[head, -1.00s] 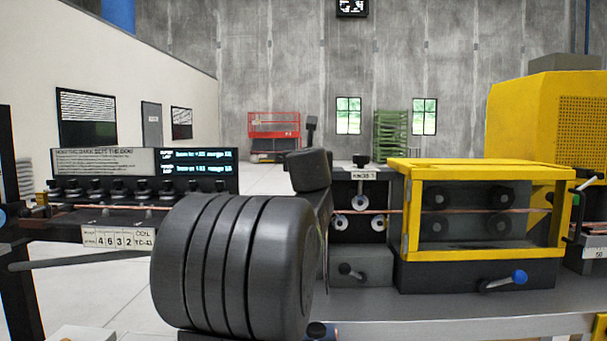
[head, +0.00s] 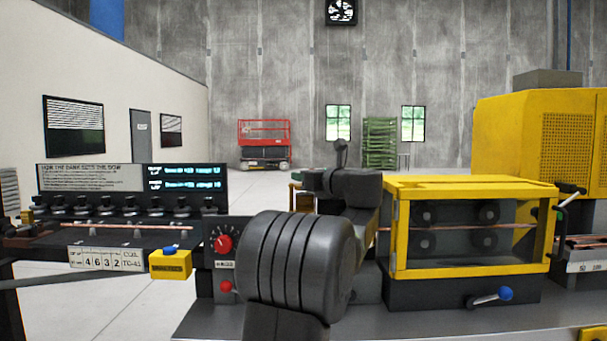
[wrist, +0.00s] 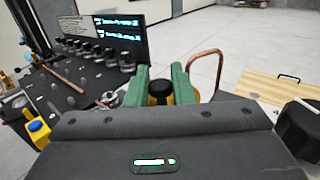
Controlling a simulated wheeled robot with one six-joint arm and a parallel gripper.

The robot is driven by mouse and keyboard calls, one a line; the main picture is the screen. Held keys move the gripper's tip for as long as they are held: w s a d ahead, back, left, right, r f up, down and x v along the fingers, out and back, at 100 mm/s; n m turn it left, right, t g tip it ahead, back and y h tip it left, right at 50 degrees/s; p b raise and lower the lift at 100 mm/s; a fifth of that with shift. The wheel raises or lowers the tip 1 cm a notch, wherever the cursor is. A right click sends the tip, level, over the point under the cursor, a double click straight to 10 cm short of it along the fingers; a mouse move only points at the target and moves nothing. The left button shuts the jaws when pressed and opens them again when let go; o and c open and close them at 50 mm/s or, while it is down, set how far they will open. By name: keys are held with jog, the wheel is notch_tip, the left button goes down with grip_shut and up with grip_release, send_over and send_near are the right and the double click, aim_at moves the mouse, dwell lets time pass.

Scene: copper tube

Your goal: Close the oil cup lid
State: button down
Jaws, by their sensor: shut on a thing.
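My gripper (wrist: 160,76) shows in the wrist view as two green fingers. They are shut on a small black round cap (wrist: 160,92), one finger on each side. Some yellow shows beside and below the fingers, partly hidden by my gripper body. The cap may be the oil cup lid, but I cannot tell its angle or how it sits on a cup. In the head view my arm hides the fingers and the cap.
A bent copper tube (wrist: 219,58) rises just right of the fingers. A row of black knobs stands below the display (wrist: 121,33). In the head view a yellow-framed guard (head: 470,187) stands right of my arm.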

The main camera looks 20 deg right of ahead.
dwell(0.4)
jog(key=c, duration=1.5)
grip_release()
jog(key=shift+o, duration=1)
jog(key=shift+a, duration=0.15)
jog(key=shift+s, duration=0.1)
